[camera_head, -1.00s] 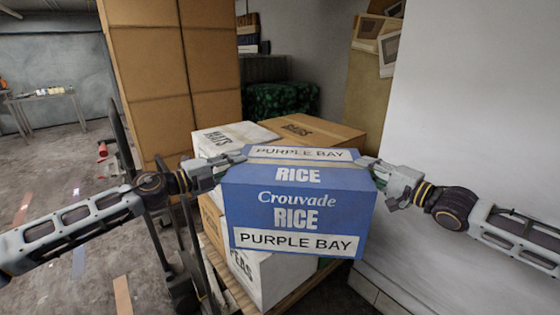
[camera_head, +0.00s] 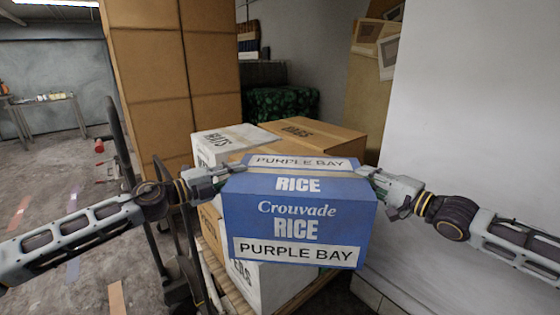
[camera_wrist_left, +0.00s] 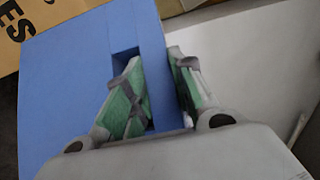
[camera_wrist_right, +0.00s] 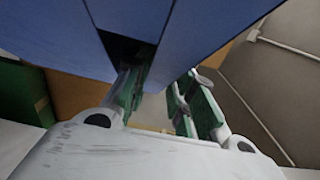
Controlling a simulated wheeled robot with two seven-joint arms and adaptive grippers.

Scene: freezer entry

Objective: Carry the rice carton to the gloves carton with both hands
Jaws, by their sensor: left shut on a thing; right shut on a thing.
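The blue rice carton (camera_head: 298,215) is in the middle of the head view, upright, its lettered front facing me. My left gripper (camera_head: 236,169) is shut on its left side. In the left wrist view (camera_wrist_left: 158,90) one finger is in a handle slot and the other outside the wall. My right gripper (camera_head: 366,172) is shut on its right side; one finger goes into a dark slot in the right wrist view (camera_wrist_right: 155,95). No label reads gloves in full. A brown carton (camera_wrist_left: 60,22) in the left wrist view shows letters ending in "ES". What lies under the rice carton is hidden.
A white carton (camera_head: 212,149) and a brown carton (camera_head: 325,135) stand behind the rice carton. Another white carton (camera_head: 268,287) is below it, on a wooden pallet. A hand truck (camera_head: 180,270) stands left. A white wall (camera_head: 470,90) closes the right. Open floor is at far left.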

